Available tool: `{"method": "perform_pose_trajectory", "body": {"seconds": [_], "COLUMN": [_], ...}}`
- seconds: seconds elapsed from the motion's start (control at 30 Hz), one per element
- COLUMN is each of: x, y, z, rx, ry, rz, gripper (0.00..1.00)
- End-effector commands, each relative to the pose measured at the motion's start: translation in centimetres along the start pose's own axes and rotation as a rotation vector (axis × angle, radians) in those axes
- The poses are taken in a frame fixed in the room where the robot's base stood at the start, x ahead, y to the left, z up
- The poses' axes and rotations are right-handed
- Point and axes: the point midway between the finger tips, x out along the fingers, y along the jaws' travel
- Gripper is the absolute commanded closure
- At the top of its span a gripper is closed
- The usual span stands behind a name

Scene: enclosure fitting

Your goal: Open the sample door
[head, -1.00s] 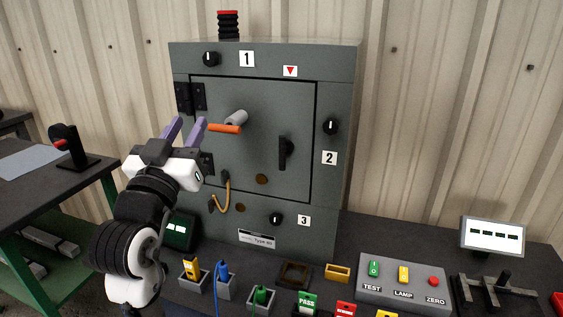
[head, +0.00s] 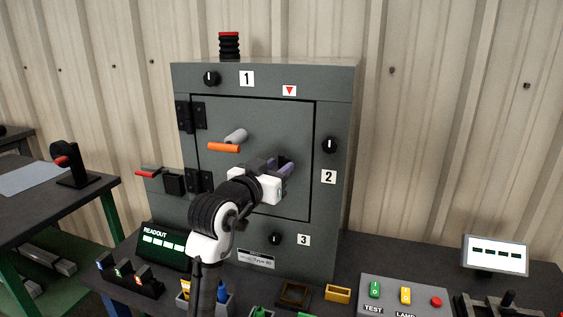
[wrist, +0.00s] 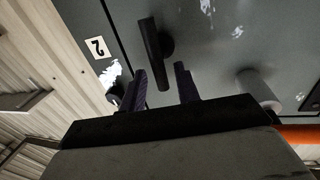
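The sample door is the square grey panel (head: 215,115) on the front of the grey enclosure, hinged at its left edge. It appears shut, flush within its dark outline. A black lever handle (wrist: 153,55) stands out from the door near its right side. My gripper (head: 284,166) is in front of the door's right part and mostly hides the handle in the head view. In the wrist view my gripper's purple fingers (wrist: 161,88) are apart, with the lower end of the handle near the gap between them. I cannot tell whether they touch it.
A grey post with an orange bar (head: 224,147) sticks out of the door, left of my gripper; its grey part also shows in the wrist view (wrist: 257,88). Black knobs (head: 330,145) sit on the frame. A control box (head: 395,297) and small holders crowd the bench below.

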Motion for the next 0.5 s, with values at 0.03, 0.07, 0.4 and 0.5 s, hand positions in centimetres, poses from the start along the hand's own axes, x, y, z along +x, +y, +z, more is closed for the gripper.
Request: {"method": "perform_pose_trajectory", "body": {"seconds": [0.03, 0.07, 0.4, 0.5], "x": [0.7, 1.0, 2.3, 2.2], "y": [0.0, 0.0, 0.0, 0.0], "z": [-0.2, -0.2, 0.0, 0.0], "rx": [0.0, 0.0, 0.001, 0.001], "ry": [0.001, 0.001, 0.002, 0.002], "rz": [0.001, 0.001, -0.001, -0.001], "gripper": [0.68, 0.68, 0.68, 0.68]}}
